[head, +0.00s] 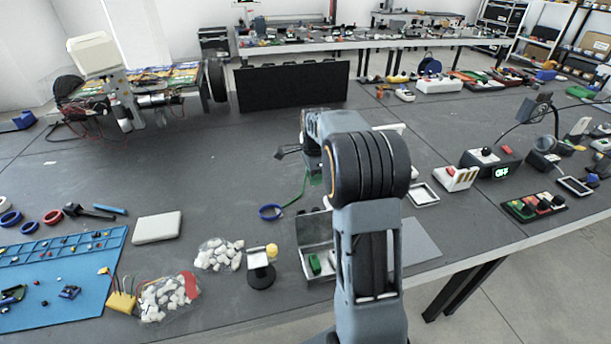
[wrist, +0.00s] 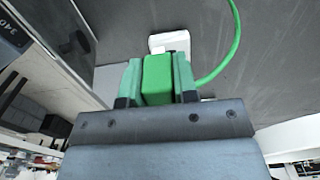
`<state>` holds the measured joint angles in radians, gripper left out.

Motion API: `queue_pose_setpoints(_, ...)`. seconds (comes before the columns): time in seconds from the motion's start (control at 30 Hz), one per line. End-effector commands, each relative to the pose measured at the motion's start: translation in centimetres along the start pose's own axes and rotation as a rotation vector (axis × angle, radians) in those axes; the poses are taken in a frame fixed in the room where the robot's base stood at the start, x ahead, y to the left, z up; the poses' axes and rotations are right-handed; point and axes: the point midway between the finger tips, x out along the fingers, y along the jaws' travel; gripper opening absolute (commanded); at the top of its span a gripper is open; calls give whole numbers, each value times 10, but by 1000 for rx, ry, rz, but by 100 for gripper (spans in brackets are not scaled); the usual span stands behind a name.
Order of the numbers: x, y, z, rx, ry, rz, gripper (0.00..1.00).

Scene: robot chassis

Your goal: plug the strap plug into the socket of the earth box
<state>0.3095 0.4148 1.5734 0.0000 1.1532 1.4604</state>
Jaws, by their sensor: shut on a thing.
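My gripper (wrist: 157,80) is shut on a bright green block, which looks like the strap plug (wrist: 157,78), between its two green-lit fingers in the wrist view. A white piece (wrist: 170,42) lies just beyond the plug's far end; I cannot tell whether it is the earth box or whether they touch. The green cord (wrist: 233,45) curves along the right side. In the head view the cord (head: 297,197) runs from behind my arm down to a blue wristband (head: 270,212) on the table. My fingers, and any socket, are hidden there.
A white frame (head: 423,195) and a lit device (head: 492,163) are to the right.

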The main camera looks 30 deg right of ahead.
Motion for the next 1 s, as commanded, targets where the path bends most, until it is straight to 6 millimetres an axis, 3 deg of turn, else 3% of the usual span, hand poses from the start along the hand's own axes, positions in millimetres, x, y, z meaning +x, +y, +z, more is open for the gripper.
queue_pose_setpoints(0.7,18,-5,-74,3,0,1,4)
queue_pose_setpoints(1.0,22,-6,-89,1,0,0,4)
